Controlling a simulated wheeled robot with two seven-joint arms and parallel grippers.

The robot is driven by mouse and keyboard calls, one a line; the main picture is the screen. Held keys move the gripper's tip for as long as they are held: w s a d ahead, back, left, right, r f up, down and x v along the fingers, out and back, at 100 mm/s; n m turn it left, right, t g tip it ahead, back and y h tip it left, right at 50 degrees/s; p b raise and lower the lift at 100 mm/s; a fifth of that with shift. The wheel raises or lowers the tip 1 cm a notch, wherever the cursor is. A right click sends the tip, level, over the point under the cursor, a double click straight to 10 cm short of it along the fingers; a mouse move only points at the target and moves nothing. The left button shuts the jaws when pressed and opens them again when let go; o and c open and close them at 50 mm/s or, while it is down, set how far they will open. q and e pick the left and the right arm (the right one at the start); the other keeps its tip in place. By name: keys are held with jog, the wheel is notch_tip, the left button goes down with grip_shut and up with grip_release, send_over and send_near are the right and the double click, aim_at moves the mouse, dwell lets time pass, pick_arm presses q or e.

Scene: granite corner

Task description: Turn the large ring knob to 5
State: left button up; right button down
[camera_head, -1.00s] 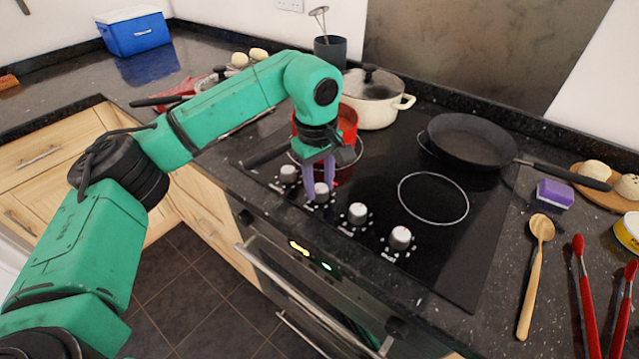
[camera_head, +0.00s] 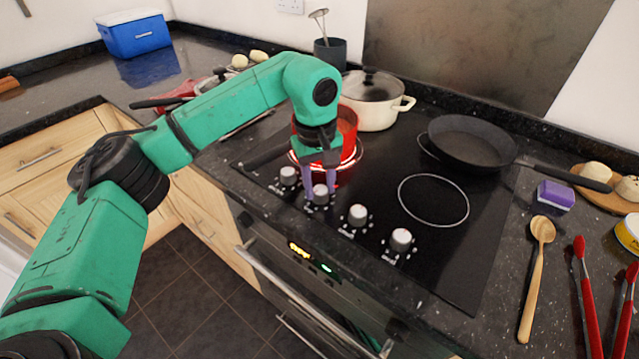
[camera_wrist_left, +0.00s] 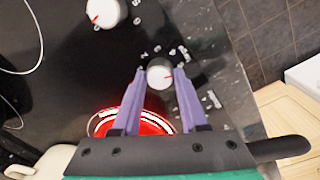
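A row of several white knobs runs along the front of the black hob (camera_head: 440,260). My left gripper (camera_head: 320,190) points down over the second knob from the left (camera_head: 320,197). In the left wrist view its two purple fingers (camera_wrist_left: 160,75) stand on either side of this white knob (camera_wrist_left: 158,78), with a narrow gap showing at each side. The knob's red mark faces right in that view; the small numerals around it are too blurred to read surely. A ring under the red pot (camera_head: 347,120) glows red, also in the left wrist view (camera_wrist_left: 150,122). My right gripper is not in view.
The neighbouring knobs (camera_head: 288,176) and (camera_head: 357,214) stand close on both sides. A cream pot (camera_head: 375,115) and a black frying pan (camera_head: 465,142) are behind. A wooden spoon (camera_head: 535,270) and red-handled tools (camera_head: 585,300) lie at right.

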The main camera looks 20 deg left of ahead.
aim_at(317, 191)
pick_arm(q)
jog(key=o, duration=0.4)
notch_tip(317, 191, up, 14)
jog(key=shift+s+a+r, duration=0.2)
jog(key=shift+s+r, duration=0.05)
jog(key=shift+s, duration=0.05)
